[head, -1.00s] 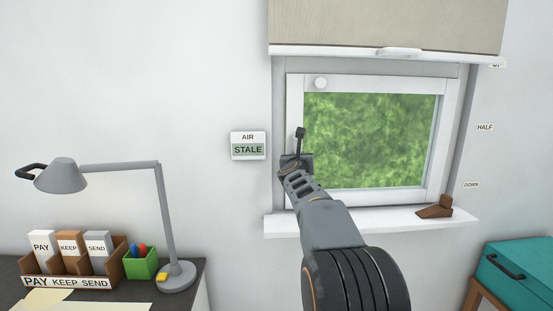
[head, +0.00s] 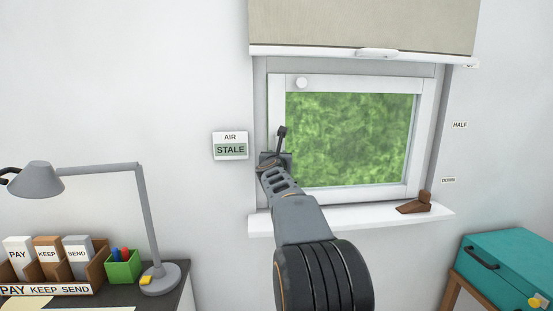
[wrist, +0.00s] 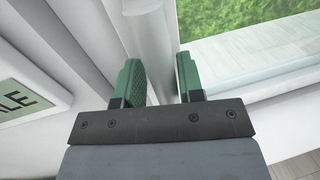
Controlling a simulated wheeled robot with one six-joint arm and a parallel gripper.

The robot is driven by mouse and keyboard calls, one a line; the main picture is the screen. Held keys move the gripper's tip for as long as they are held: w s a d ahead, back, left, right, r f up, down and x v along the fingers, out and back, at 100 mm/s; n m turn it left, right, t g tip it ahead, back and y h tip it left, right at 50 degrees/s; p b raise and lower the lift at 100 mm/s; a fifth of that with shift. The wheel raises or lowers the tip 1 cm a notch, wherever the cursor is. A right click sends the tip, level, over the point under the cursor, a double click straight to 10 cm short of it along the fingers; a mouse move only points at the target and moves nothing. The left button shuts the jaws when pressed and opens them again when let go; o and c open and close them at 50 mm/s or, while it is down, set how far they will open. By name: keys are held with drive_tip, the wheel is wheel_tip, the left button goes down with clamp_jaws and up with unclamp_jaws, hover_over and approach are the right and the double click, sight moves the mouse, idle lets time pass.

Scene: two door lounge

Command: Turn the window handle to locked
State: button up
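The window (head: 345,81) has a white frame around a pane with green outside. My gripper (head: 270,157) is at the lower left part of that frame in the head view, and the arm hides what is behind it. In the wrist view a white rounded bar, which looks like the window handle (wrist: 152,30), runs down between the two green fingers of my gripper (wrist: 162,78). The fingers stand apart on either side of it. I cannot tell whether they touch it. The handle's pivot is not clear to see.
A blind (head: 360,25) hangs above. The sill (head: 350,219) holds a brown wedge (head: 415,204). An AIR sign reading STALE (head: 230,146) is left of the window. A desk lamp (head: 140,205) and teal case (head: 505,262) stand below.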

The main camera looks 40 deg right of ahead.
drive_tip(key=shift+o, duration=1)
drive_tip(key=b+v, duration=0.1)
drive_tip(key=v, duration=1.3)
